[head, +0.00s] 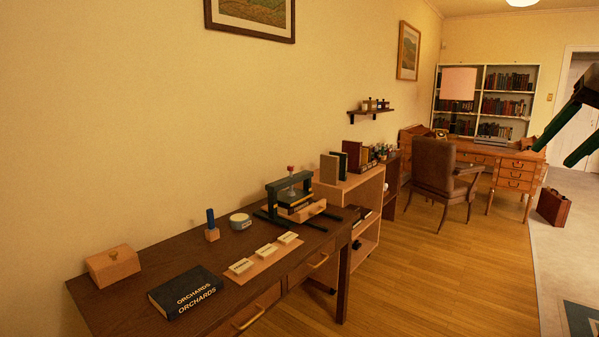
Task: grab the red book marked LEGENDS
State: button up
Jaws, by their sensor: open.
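I cannot make out a red book marked LEGENDS in the head view. A dark book marked ORCHARDS (187,291) lies flat on the near wooden desk (140,308). Upright books, one tan (329,169) and one dark green (351,155), stand on the low wooden shelf unit (352,186) past the desk. A reddish-brown block or book stands close behind them; no title is readable there. My gripper (554,156) shows at the right edge, with dark green fingers apart and nothing between them. It is in the air, far from the desk, and partly cut off by the frame.
A wooden box (113,266), a small press (295,196), a round tin (240,221) and pale labelled blocks stand on the near desk. A brown chair (440,167) stands before a far desk (514,173). A briefcase (553,207) is on the floor. The wooden floor between is clear.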

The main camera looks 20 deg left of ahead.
aim_at(354, 149)
jog(key=i+l+u, duration=0.2)
jog(key=u, duration=0.15)
jog(key=i+l+u, duration=0.2)
jog(key=u, duration=0.15)
jog(key=i+l+u, duration=0.15)
jog(key=l+u, duration=0.15)
jog(key=i+l, duration=0.15)
jog(key=l, duration=0.25)
jog(key=i+l+u, duration=0.1)
jog(key=l, duration=0.3)
jog(key=i+l, duration=0.15)
jog(key=l, duration=0.25)
jog(key=i+l+u, duration=0.1)
jog(key=l, duration=0.3)
jog(key=i+l, duration=0.1)
jog(key=l, duration=0.3)
jog(key=i+l+u, duration=0.1)
jog(key=l, duration=0.3)
jog(key=i+l+u, duration=0.2)
jog(key=i+l, duration=0.9)
jog(key=i, duration=0.15)
jog(key=i+l+u, duration=0.2)
jog(key=i+l, duration=1)
jog(key=l, duration=0.1)
